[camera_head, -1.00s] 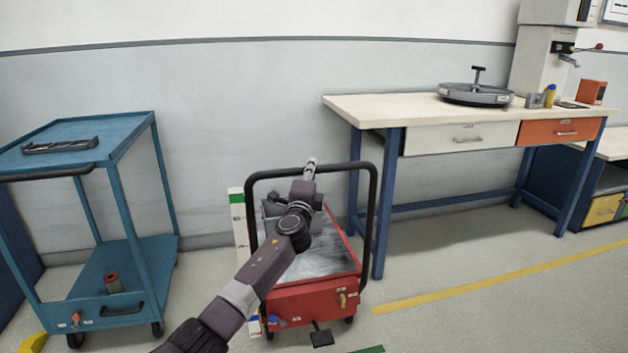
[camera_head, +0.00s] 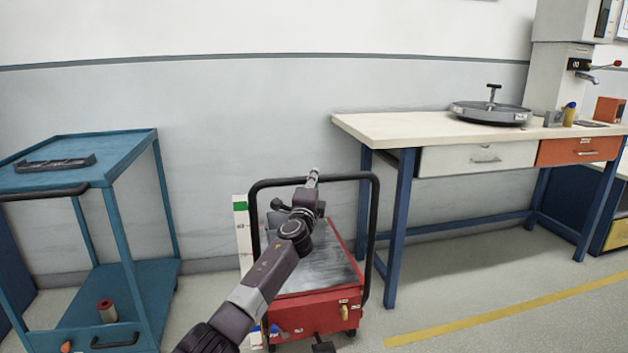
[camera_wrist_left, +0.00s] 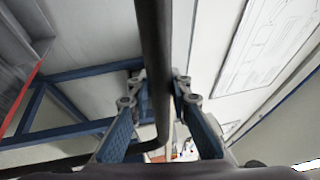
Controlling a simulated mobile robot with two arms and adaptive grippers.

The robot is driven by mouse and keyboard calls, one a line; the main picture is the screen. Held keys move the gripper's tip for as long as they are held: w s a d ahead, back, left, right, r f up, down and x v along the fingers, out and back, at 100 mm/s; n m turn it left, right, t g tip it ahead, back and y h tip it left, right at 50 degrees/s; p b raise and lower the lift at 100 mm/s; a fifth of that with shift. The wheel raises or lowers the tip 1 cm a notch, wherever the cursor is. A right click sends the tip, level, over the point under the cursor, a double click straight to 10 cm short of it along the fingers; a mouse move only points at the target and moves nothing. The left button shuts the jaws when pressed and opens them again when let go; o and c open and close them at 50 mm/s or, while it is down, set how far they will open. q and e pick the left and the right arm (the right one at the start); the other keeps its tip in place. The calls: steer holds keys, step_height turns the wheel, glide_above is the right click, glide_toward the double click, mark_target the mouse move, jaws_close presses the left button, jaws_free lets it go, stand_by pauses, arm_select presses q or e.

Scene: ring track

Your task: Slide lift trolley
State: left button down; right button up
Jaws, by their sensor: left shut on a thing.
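The red lift trolley (camera_head: 312,308) stands on the floor near the wall, with a dark metal platform (camera_head: 325,258) and a black tubular push handle (camera_head: 370,240). My left gripper (camera_head: 313,177) is at the handle's top bar, with my left arm reaching over the platform and hiding part of it. In the left wrist view, my left gripper's blue-grey fingers (camera_wrist_left: 158,95) are shut on the black handle bar (camera_wrist_left: 155,50), which runs between them. My right gripper is not in view.
A blue shelf cart (camera_head: 130,150) stands at the left. A workbench (camera_head: 395,135) with blue legs stands close on the trolley's right. A white strip with a green end (camera_head: 241,207) is by the trolley's left side. Open floor with a yellow line (camera_head: 500,312) lies at the front right.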

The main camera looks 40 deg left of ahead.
arm_select(q)
steer(key=shift+a+r, duration=0.2)
steer(key=c, duration=2.2)
jaws_free()
steer(key=o, duration=0.4)
steer(key=shift+w+f, duration=0.15)
steer(key=shift+f, duration=0.05)
steer(key=shift+o, duration=0.2)
steer(key=v, duration=1.2)
steer(key=shift+d+f, duration=0.1)
steer(key=shift+d, duration=0.05)
